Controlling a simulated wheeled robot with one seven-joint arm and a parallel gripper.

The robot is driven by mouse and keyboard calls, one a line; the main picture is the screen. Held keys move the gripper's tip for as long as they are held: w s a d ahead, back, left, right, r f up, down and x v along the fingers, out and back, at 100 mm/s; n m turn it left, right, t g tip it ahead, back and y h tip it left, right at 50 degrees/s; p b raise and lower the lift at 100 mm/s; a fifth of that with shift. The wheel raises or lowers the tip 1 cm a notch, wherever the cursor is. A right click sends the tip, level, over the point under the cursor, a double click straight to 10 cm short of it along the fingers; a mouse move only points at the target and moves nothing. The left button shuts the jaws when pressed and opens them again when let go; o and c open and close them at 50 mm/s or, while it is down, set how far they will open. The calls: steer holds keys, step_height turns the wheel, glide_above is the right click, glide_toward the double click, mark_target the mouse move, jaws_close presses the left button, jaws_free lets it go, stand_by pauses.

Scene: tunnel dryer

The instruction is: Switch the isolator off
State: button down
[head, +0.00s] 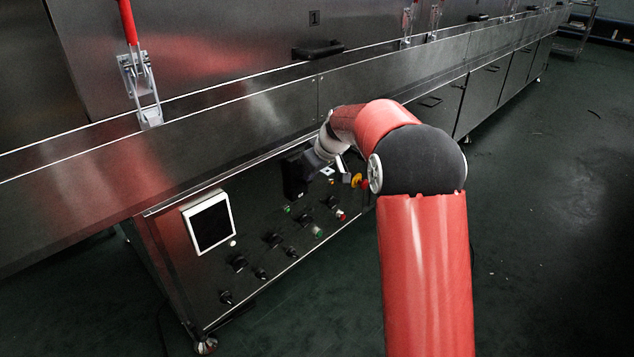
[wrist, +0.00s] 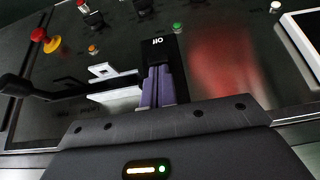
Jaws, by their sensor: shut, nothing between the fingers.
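The isolator is on the dark control panel. In the wrist view I see a black plate (wrist: 156,53) marked "Off", upside down in that picture. A dark bar with a rounded end (wrist: 20,88) runs from the left edge toward my fingers; I cannot tell whether it is the isolator's handle. My gripper (wrist: 160,86) is shut and empty, its purple fingertips together just in front of the marked plate. Whether they touch it is unclear.
A red-and-yellow emergency stop (head: 359,181) sits right of my gripper. Several knobs and buttons (head: 272,240) lie below it, and a white-framed screen (head: 209,222) is at left. The steel dryer body (head: 230,125) overhangs the panel.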

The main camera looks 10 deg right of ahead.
steer(key=shift+s+d+f+b, duration=0.15)
steer(key=shift+s+f+b, duration=0.2)
steer(key=shift+f+b, duration=0.25)
steer(key=shift+w+a+r+p, duration=0.4)
steer(key=shift+w+p, duration=0.2)
steer(key=shift+p, duration=0.15)
steer(key=shift+s, duration=0.1)
